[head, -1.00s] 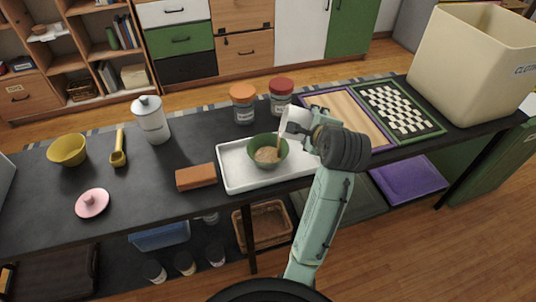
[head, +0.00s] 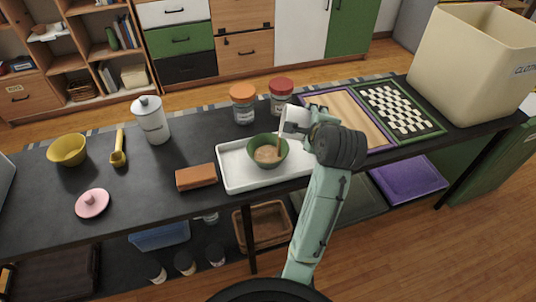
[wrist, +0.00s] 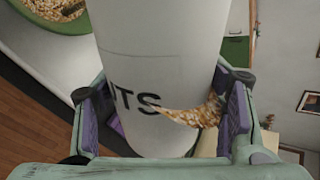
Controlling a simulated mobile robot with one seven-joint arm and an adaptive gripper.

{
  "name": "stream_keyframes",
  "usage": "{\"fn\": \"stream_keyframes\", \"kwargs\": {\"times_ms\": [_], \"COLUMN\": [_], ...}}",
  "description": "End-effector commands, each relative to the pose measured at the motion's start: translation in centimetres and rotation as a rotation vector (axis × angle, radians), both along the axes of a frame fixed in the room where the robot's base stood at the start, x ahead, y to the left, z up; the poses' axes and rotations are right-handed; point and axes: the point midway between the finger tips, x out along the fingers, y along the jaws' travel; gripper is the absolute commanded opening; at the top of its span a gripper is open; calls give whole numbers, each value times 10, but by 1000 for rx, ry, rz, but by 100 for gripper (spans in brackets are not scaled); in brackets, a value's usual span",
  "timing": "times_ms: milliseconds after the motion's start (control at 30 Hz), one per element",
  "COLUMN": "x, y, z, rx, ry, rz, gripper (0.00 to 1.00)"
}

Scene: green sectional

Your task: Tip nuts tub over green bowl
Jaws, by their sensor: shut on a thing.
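The white nuts tub (head: 296,121) is tipped on its side, its mouth toward the green bowl (head: 282,149) to its left. In the wrist view the tub (wrist: 150,60) fills the middle, with the letters "TS" and a printed nut picture on its side. My gripper (head: 313,130) is shut on the tub, with a purple-padded finger on each side in the wrist view (wrist: 165,115). The green bowl stands on a white tray (head: 238,178) and holds tan nuts; it also shows in the wrist view (wrist: 82,22). A thin tan streak lies between the tub's mouth and the bowl.
Jars with orange (head: 243,105) and red lids (head: 281,97) stand behind the tray. A brown block (head: 196,177) lies left of it. A wooden board (head: 350,115) and a checkered board (head: 398,110) lie to the right. A large cream bin (head: 470,70) stands at far right.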

Motion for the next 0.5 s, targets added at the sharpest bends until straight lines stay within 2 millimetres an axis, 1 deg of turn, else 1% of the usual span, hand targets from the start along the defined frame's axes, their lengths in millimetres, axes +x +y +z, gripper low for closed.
{"fn": "stream_keyframes", "kwargs": {"times_ms": [500], "x": [0], "y": [1], "z": [5], "rx": [-37], "ry": [-1], "rz": [1], "gripper": [23]}}
